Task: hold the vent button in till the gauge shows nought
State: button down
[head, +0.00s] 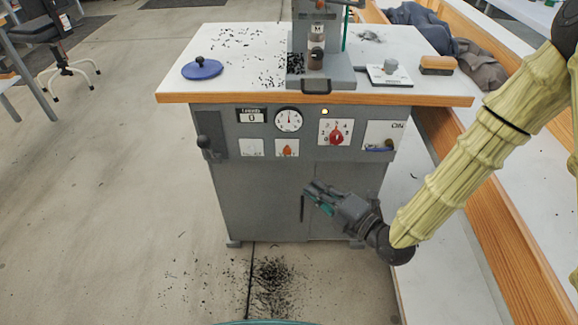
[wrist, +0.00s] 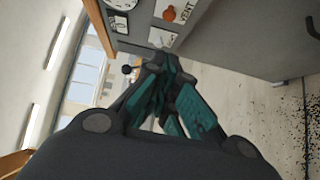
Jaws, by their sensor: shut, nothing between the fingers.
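The vent button (head: 287,151) is an orange knob on a white plate on the front of the grey cabinet, below the gauge. In the wrist view the orange button (wrist: 168,14) shows beside the word VENT. The round white gauge (head: 288,119) has a needle that looks about upright; its numbers are too small to read. Part of the gauge (wrist: 121,3) shows at the wrist view's top edge. My gripper (head: 312,197) is shut and empty, in front of the cabinet, below and slightly right of the button and apart from it. Its fingertips (wrist: 160,62) also show in the wrist view.
The panel also has a counter (head: 251,116) reading 0, a red rotary knob (head: 336,137), a blue-handled lever (head: 380,149) and a black lever (head: 204,142) at left. The wooden table edge (head: 300,98) overhangs above.

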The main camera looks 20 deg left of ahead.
aim_at(287, 149)
dwell(0.3)
jog(key=w+d+x, duration=0.1)
jog(key=w+x, duration=0.1)
jog(key=x, duration=1)
jog(key=shift+w+b, duration=0.3)
jog(key=shift+w, duration=0.25)
jog(key=shift+a, duration=0.15)
